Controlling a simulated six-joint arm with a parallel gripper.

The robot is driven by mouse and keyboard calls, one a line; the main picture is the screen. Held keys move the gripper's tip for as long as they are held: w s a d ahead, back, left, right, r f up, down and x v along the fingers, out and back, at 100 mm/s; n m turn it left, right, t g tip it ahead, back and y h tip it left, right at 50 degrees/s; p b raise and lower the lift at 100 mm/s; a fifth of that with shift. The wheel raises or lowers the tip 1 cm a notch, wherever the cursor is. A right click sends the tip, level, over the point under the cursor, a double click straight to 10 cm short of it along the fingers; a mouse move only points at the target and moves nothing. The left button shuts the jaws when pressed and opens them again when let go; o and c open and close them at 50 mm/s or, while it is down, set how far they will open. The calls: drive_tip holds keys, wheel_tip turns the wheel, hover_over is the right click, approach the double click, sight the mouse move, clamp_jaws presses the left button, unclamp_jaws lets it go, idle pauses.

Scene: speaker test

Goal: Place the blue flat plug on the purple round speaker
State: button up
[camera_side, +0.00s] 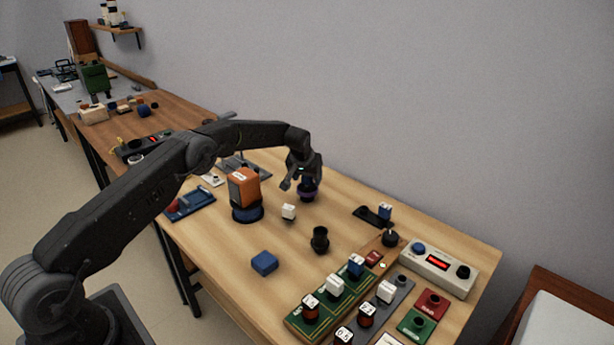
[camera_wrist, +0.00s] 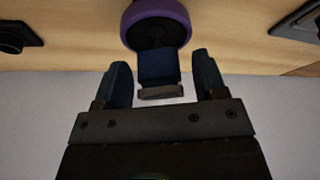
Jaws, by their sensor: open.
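The purple round speaker (camera_side: 308,196) stands on the table below my gripper. It shows at the top of the wrist view (camera_wrist: 157,16) as a purple ring with a dark centre. A blue plug (camera_wrist: 158,66) with a grey end appears to stand on its middle. In the side view the plug (camera_side: 307,183) is small and partly hidden by my gripper. My gripper (camera_wrist: 162,76) is open, with one finger on each side of the plug and visible gaps between. It also shows in the side view (camera_side: 298,183), close above the speaker.
An orange block (camera_side: 244,187) on a blue round base (camera_side: 247,213), a white cube (camera_side: 289,211), a black cup-like part (camera_side: 320,240) and a blue block (camera_side: 264,263) stand nearby. Boards with several small blocks (camera_side: 333,307) fill the front right. The wall is behind.

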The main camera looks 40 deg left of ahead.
drive_tip(key=shift+r, duration=0.45)
drive_tip(key=s+d+r, duration=0.2)
drive_tip(key=s+r, duration=0.2)
drive_tip(key=r, duration=0.3)
drive_tip(key=s+d+r+m, duration=0.1)
drive_tip(key=s+d+r, duration=0.25)
drive_tip(key=r, duration=0.35)
drive_tip(key=s+d+r, duration=0.2)
drive_tip(key=s+r, duration=0.3)
drive_tip(key=r, duration=0.3)
drive_tip(key=s+d+r+m+t, duration=0.1)
drive_tip(key=s+d+r, duration=0.15)
drive_tip(key=s, duration=0.25)
drive_tip(key=s+d+r, duration=0.2)
drive_tip(key=s+r, duration=0.1)
drive_tip(key=s, duration=0.3)
drive_tip(key=s+d+f+m+h, duration=0.1)
drive_tip(key=s+d, duration=0.1)
drive_tip(key=s, duration=1)
drive_tip(key=s+d+f+m, duration=0.1)
drive_tip(key=s+d+f, duration=0.1)
drive_tip(key=s, duration=0.9)
drive_tip(key=shift+s+d+m+t+h, duration=0.3)
drive_tip(key=shift+s+d+h, duration=0.1)
drive_tip(key=shift+d, duration=0.25)
